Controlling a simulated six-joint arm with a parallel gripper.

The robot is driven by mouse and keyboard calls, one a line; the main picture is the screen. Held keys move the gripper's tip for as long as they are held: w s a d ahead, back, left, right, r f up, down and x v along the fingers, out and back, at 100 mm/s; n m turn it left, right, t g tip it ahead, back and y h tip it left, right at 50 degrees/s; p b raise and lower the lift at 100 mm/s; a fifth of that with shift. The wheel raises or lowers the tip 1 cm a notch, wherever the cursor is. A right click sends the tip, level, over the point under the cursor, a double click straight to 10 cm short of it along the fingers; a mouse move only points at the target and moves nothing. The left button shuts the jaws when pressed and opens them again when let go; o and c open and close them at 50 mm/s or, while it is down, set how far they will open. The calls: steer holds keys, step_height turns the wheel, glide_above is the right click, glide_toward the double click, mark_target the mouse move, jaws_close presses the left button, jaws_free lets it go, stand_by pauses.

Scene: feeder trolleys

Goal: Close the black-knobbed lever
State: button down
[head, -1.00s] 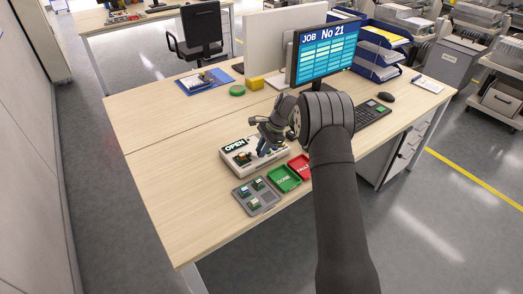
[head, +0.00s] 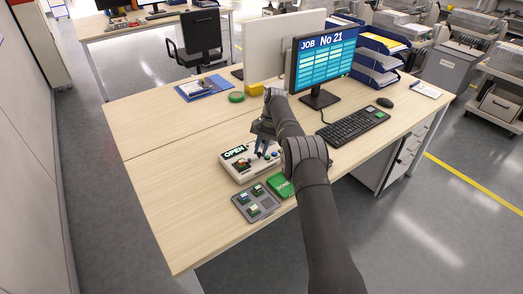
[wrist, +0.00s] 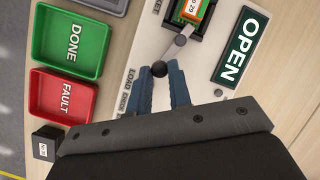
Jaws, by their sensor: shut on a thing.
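The black-knobbed lever shows in the wrist view as a grey arm (wrist: 180,41) ending in a round black knob (wrist: 159,69). The knob sits between the blue fingertips of my gripper (wrist: 160,74), which is shut on it. The lever belongs to a white fixture (wrist: 142,57), also seen in the head view (head: 229,168). A green-and-orange part (wrist: 193,10) sits in the fixture's dark socket beside the lever's pivot end. A green sign (wrist: 241,47) on the fixture reads OPEN. In the head view my gripper (head: 262,149) is over the fixture and hides the lever.
A green DONE tray (wrist: 72,41) and a red FAULT tray (wrist: 62,97) lie beside the fixture. A grey tray with several small parts (head: 269,208) stands in front. The monitor (head: 324,57) and keyboard (head: 350,127) are to the right.

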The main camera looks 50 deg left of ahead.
steer(key=shift+a+n, duration=0.1)
steer(key=shift+n, duration=0.2)
stand_by(0.4)
steer(key=c, duration=1.3)
jaws_free()
steer(key=shift+r, duration=0.1)
steer(key=shift+r, duration=0.4)
step_height(320, 180, up, 3)
steer(key=w+d+r, duration=0.2)
steer(key=d, duration=0.1)
steer(key=w+d+r, duration=0.2)
steer(key=d, duration=0.1)
steer(key=w+d+r, duration=0.2)
steer(key=d+r, duration=0.1)
steer(key=shift+w+d, duration=0.3)
steer(key=shift+d, duration=0.05)
